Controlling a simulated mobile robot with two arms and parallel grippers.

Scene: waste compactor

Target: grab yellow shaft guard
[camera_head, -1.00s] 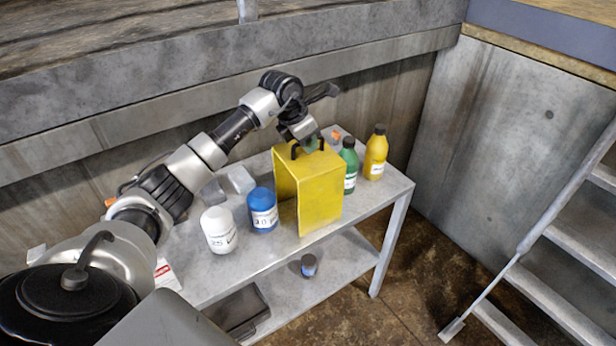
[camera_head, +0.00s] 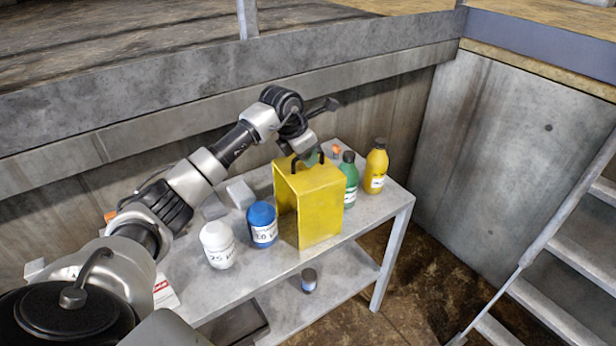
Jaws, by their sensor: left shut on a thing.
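The yellow shaft guard (camera_head: 320,207) is a bent sheet cover with a black handle on top. It stands upright on the grey metal table (camera_head: 262,277), near its middle. My left arm reaches over the table from the left. My left gripper (camera_head: 311,160) is at the top of the guard, at the handle, and is shut on it. The fingertips are small and partly hidden by the wrist and handle. My right gripper is not in view.
A white bottle (camera_head: 218,246) and a blue bottle (camera_head: 262,225) stand left of the guard. A green bottle (camera_head: 349,180) and a yellow bottle (camera_head: 375,167) stand close on its right. A concrete wall is behind; metal stairs (camera_head: 560,270) rise at the right.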

